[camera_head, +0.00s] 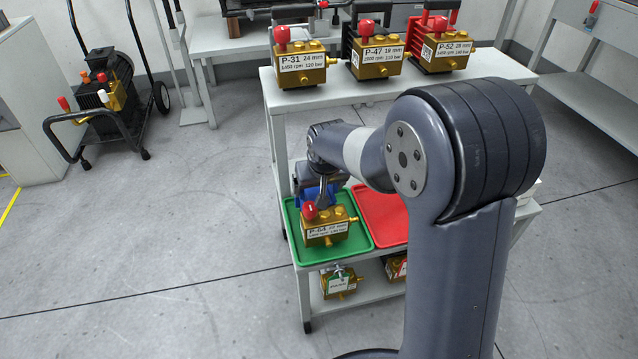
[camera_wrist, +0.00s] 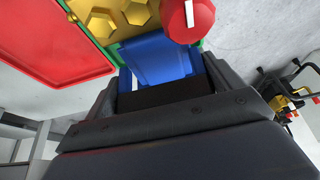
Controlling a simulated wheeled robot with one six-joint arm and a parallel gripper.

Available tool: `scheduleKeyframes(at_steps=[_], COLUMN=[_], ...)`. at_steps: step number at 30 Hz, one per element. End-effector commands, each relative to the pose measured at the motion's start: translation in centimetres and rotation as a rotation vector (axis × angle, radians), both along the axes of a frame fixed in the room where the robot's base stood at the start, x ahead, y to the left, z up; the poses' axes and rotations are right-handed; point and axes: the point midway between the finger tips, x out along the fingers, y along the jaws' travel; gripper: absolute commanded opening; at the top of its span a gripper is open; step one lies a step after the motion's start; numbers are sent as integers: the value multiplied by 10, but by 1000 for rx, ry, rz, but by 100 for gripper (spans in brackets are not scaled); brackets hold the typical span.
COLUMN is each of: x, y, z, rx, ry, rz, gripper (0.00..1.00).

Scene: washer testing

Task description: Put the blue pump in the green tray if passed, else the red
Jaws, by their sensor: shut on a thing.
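The blue pump (camera_head: 326,229) has a brass body with a red knob, a label that seems to read P-03 and a blue rear part. It is over the green tray (camera_head: 361,238) in the head view; whether it touches the tray floor is unclear. My gripper (camera_head: 325,190) is shut on its blue part, which also shows between the fingers in the wrist view (camera_wrist: 158,62). The red tray (camera_head: 385,212) lies to the right of the green one, partly hidden by my arm, and looks empty where visible.
Pumps labelled P-31 (camera_head: 301,66), P-47 (camera_head: 376,57) and P-52 (camera_head: 446,52) stand on the upper shelf. More brass pumps (camera_head: 340,284) sit on the shelf below the trays. A wheeled cart (camera_head: 108,105) stands at the left on open floor.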

Motion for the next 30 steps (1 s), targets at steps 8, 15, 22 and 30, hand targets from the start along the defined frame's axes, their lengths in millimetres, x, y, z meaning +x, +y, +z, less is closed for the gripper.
scheduleKeyframes(at_steps=[8, 15, 22, 30], x=[0, 0, -4, -25], y=[0, 0, -1, -7], z=[-2, -2, 15, 69], rx=[0, 0, 1, 1], ry=[1, 1, -2, -3], rz=[0, 0, 0, 0], gripper=[94, 100, 100, 100])
